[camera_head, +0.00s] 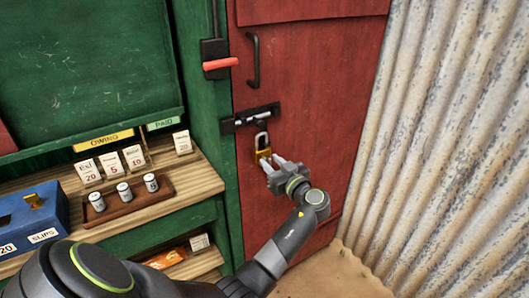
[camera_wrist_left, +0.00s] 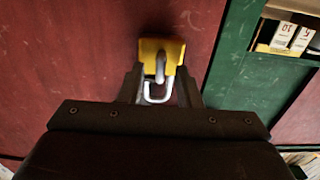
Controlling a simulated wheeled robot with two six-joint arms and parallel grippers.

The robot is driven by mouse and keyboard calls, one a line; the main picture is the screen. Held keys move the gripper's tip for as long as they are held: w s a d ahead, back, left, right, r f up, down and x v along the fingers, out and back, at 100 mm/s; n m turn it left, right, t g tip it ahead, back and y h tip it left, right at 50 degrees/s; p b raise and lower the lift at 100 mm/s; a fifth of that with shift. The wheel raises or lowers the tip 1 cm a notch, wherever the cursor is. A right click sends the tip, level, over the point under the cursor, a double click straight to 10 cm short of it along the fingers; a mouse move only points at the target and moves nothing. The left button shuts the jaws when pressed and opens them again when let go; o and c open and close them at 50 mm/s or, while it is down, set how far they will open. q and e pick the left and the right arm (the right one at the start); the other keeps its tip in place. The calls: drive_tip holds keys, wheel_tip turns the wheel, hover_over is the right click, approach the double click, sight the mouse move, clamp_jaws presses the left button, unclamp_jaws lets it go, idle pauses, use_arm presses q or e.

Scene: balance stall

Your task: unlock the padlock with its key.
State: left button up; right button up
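In the left wrist view, the padlock's yellow body (camera_wrist_left: 174,46) lies just past the fingertips, with the bright shackle between the fingers (camera_wrist_left: 160,78). No separate key is clearly visible. My right gripper is out of view.
A green counter at left holds a wooden tray (camera_head: 135,202) with several small cylinders, price cards, and a blue box (camera_head: 28,222) with a small brass piece on top. A red-handled lever (camera_head: 220,63) is above the bolt. Corrugated metal (camera_head: 440,120) stands at right.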

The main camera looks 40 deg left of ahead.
use_arm(q)
drive_tip(key=shift+w+a, duration=0.1)
drive_tip(key=shift+a, duration=0.15)
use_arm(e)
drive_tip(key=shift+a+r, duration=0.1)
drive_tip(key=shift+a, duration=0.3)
use_arm(q)
clamp_jaws()
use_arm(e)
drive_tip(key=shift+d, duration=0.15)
